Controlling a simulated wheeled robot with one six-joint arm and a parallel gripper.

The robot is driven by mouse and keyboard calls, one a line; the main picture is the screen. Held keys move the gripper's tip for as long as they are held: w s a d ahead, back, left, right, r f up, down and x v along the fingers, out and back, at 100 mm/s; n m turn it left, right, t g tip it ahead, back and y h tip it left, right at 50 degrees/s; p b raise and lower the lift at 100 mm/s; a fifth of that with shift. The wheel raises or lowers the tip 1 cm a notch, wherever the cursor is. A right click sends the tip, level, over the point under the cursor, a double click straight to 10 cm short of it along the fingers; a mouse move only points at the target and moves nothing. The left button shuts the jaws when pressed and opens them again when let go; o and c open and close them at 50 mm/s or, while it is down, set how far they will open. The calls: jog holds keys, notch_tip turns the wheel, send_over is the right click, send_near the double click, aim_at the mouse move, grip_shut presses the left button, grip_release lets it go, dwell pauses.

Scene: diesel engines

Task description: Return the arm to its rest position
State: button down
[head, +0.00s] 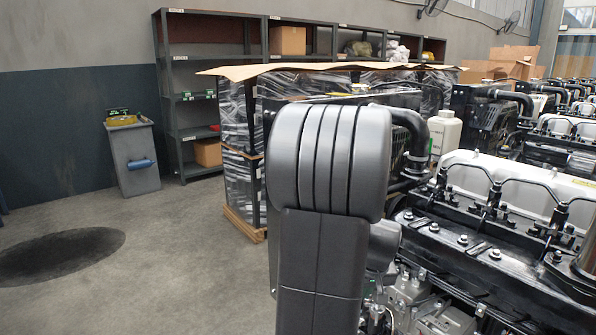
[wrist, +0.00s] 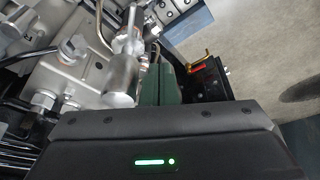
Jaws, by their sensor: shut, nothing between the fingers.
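My arm (head: 330,170), grey with a ribbed rounded joint, rises in front of the engine in the head view. It hides my gripper there. In the wrist view, the dark housing with a green light fills the bottom edge. My gripper (wrist: 160,78) shows just above it as two dark green fingers side by side, shut with nothing between them. Metal engine parts (wrist: 85,80) lie close behind and left of the fingers. I cannot tell whether they touch.
A diesel engine (head: 480,225) stands close at the right of my arm, with more engines behind it. Wrapped stacked goods (head: 238,120) stand behind the arm. A shelf (head: 172,100) and a grey bin (head: 134,160) are at the back left. The floor (head: 150,270) at left is clear.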

jog(key=n, duration=0.1)
jog(key=s+d+n+b, duration=0.1)
jog(key=n, duration=0.1)
jog(key=shift+d+f+g+y, duration=0.15)
jog(key=shift+g+y, duration=0.25)
jog(key=shift+s, duration=0.1)
